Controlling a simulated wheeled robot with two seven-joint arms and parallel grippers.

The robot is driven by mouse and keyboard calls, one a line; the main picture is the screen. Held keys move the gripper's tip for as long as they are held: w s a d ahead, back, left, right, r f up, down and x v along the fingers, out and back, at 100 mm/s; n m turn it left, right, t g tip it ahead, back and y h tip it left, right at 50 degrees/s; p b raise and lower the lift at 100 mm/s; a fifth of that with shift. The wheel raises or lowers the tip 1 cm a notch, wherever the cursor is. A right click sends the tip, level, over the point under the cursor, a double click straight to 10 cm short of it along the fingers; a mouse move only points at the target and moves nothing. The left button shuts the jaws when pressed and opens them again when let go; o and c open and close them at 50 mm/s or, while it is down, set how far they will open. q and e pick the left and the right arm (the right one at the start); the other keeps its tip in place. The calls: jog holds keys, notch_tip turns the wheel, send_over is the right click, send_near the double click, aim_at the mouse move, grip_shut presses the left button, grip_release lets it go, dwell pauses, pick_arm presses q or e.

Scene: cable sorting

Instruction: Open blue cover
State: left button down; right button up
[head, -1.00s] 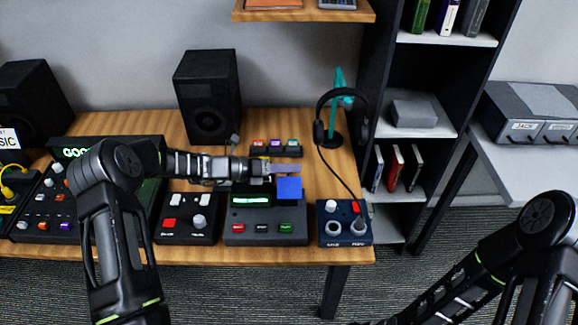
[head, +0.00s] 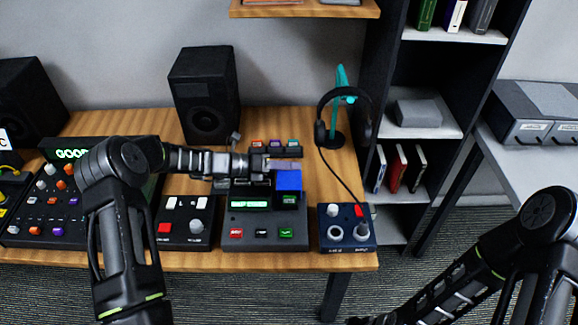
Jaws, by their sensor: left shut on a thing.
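The blue cover (head: 288,180) is a small bright blue square at the upper right of the grey device (head: 265,232). It stands raised at the back, beside the device's lit green display (head: 250,203). My left gripper (head: 270,168) reaches in from the left and is shut on the cover at its upper left. The fingertips are small and partly hidden, so the exact grip is hard to see. My right arm comes in at the lower right; its gripper is outside the picture.
A dark blue box with knobs (head: 346,228) stands right of the device, and a black button panel (head: 186,221) stands left. A row of coloured buttons (head: 275,147) lies behind. A headphone stand (head: 340,105) and a speaker (head: 205,95) stand at the back.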

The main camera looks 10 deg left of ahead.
pick_arm(q)
jog(key=shift+f, duration=0.15)
jog(key=c, duration=1.4)
grip_release()
jog(key=shift+o, duration=0.2)
jog(key=shift+a, duration=0.1)
jog(key=b+v, duration=0.1)
jog(key=v, duration=0.6)
jog(key=shift+s+a, duration=0.2)
jog(key=shift+s, duration=0.05)
jog(key=shift+c, duration=0.2)
